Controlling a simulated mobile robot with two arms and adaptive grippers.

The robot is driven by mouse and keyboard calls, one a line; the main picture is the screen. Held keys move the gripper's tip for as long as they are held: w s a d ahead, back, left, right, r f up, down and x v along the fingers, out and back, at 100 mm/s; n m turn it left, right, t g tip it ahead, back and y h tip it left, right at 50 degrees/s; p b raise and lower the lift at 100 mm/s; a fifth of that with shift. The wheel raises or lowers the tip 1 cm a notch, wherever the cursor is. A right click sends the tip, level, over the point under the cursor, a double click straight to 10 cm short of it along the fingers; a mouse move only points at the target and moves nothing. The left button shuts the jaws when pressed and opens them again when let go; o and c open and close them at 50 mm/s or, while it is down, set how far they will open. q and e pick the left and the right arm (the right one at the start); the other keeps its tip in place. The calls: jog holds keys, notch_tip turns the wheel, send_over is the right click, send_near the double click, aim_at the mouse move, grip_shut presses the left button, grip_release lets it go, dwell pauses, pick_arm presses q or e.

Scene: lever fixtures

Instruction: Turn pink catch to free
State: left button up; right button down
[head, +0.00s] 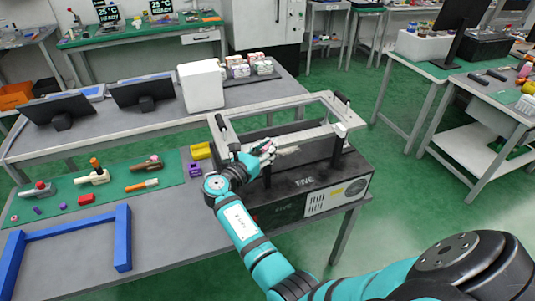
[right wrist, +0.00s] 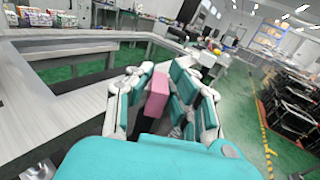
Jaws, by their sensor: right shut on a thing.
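The pink catch (right wrist: 157,95) shows as a pink block between the fingers of my right gripper (right wrist: 160,98) in the right wrist view. The fingers are closed on it from both sides. In the head view my right gripper (head: 263,150) is at the front edge of a pale frame (head: 310,135), above a black machine (head: 310,182). There the fingers largely hide the catch, so its angle cannot be told. My left gripper is not in view.
Black uprights stand by the pale frame. On the left bench a green mat (head: 110,203) holds several small tools and blocks, with a blue frame (head: 75,235) in front. A white box (head: 201,86) stands behind. Green floor is open to the right.

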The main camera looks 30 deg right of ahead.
jog(key=m+g+b, duration=0.2)
jog(key=g+b, duration=0.1)
jog(key=g, duration=0.1)
jog(key=m+g+b, duration=0.3)
jog(key=g+b, duration=0.1)
jog(key=shift+f+m+g+h, duration=0.2)
jog(key=shift+m+g+h, duration=0.1)
jog(key=shift+g+h, duration=0.1)
jog(key=shift+s+r+m+g+b, duration=0.1)
jog(key=shift+r+m+g+b, duration=0.1)
jog(key=shift+m+g+b, duration=0.65)
jog(key=shift+n+b, duration=0.25)
jog(key=shift+b, duration=0.1)
jog(key=c, duration=1.3)
grip_release()
jog(key=shift+r, duration=0.2)
notch_tip(320, 180, up, 10)
jog(key=shift+f, duration=0.2)
